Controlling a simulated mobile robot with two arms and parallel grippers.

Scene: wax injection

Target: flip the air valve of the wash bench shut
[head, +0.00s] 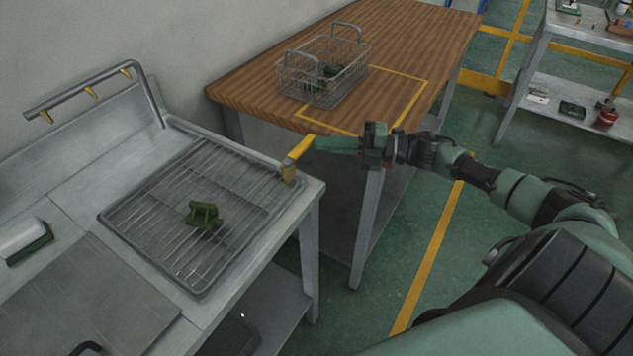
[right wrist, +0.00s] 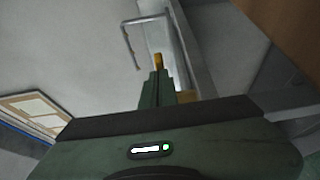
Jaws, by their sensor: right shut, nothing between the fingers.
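The air valve's yellow lever (head: 299,148) sits above its brass-coloured body (head: 289,172) at the right back corner of the wash bench (head: 314,190). The lever slants up and to the right. My right gripper (head: 318,144) comes in from the right, shut and empty, with its green fingertips right at the lever's upper end. In the right wrist view the shut fingers (right wrist: 155,88) point at the yellow lever (right wrist: 158,60), just beyond their tips. I cannot tell whether they touch. My left gripper is not in view.
A green part (head: 203,214) lies on the bench's wire rack (head: 150,235). A pipe with yellow nozzles (head: 88,92) runs behind it. A wooden table (head: 262,88) with a wire basket (head: 345,88) stands behind my right gripper. A shelf unit (head: 545,58) stands far right.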

